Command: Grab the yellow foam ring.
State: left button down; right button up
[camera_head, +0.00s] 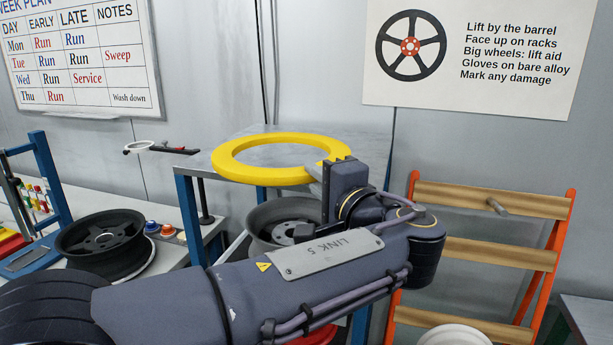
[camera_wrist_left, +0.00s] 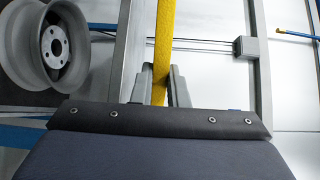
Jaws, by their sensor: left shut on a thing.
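The yellow foam ring (camera_head: 224,160) is in the middle of the head view, level with and overlapping the grey top of a blue-legged stand in the picture. My left gripper (camera_head: 330,166) is at the ring's right side, with its jaws shut on the band. In the left wrist view the ring (camera_wrist_left: 164,45) shows as a yellow strip running up from between the two grey fingers (camera_wrist_left: 163,88). Whether the ring touches the stand top is hard to tell. My right gripper is not in view.
The blue-legged stand (camera_head: 262,129) has a silver wheel rim (camera_head: 270,232) below its top. A dark wheel (camera_head: 103,240) lies on the left bench, near a small magnifier arm (camera_head: 160,148). An orange rack (camera_head: 490,250) with wooden slats stands right.

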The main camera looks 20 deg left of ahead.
pick_arm(q)
jog(key=s+d+r+p, duration=0.1)
jog(key=s+d+r, duration=0.2)
jog(key=s+d, duration=0.2)
jog(key=shift+s+d+p, duration=0.4)
jog(key=shift+s, duration=0.2)
